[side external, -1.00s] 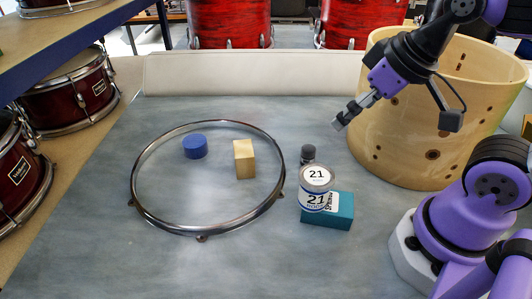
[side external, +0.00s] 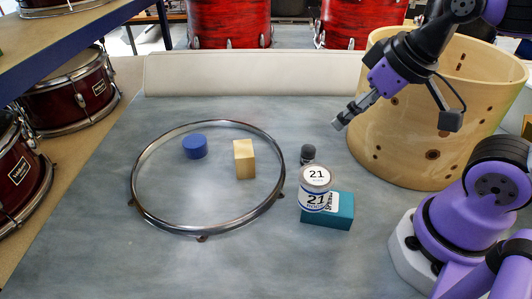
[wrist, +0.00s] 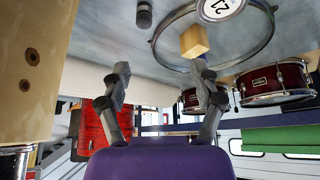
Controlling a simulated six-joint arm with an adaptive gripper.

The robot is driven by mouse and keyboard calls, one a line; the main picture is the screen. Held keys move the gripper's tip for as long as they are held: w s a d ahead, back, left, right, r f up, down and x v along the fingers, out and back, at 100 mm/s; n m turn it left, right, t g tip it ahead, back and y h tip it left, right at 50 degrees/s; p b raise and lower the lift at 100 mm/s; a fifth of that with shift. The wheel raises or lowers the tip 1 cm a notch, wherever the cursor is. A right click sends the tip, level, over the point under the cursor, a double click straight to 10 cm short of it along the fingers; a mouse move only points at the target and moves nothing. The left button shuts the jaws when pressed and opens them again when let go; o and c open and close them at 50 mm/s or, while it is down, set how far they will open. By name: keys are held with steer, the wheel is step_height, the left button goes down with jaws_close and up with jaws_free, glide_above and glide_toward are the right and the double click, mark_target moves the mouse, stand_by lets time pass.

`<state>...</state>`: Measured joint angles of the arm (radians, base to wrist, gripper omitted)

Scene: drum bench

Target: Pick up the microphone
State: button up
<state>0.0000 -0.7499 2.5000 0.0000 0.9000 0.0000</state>
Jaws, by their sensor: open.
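The microphone (side external: 308,152) is a small dark grey piece standing behind a white can marked 21, which hides its lower part in the side view.
The can (side external: 314,187) stands in front of the microphone, beside a teal box (side external: 340,211). A metal hoop (side external: 148,211) surrounds a blue cylinder (side external: 195,147) and a wooden block (side external: 244,160). A large wooden drum shell (side external: 400,160) stands right of my gripper. The front bench is clear.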

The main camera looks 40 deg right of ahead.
steer(key=n+g+y, duration=0.1)
steer(key=n, duration=0.2)
glide_toward(310, 148)
steer(key=x, duration=0.4)
steer(key=shift+w+d+f, duration=0.1)
steer(key=shift+d+f, duration=0.05)
steer(key=shift+f, duration=0.15)
steer(key=shift+x, duration=3.15)
jaws_close()
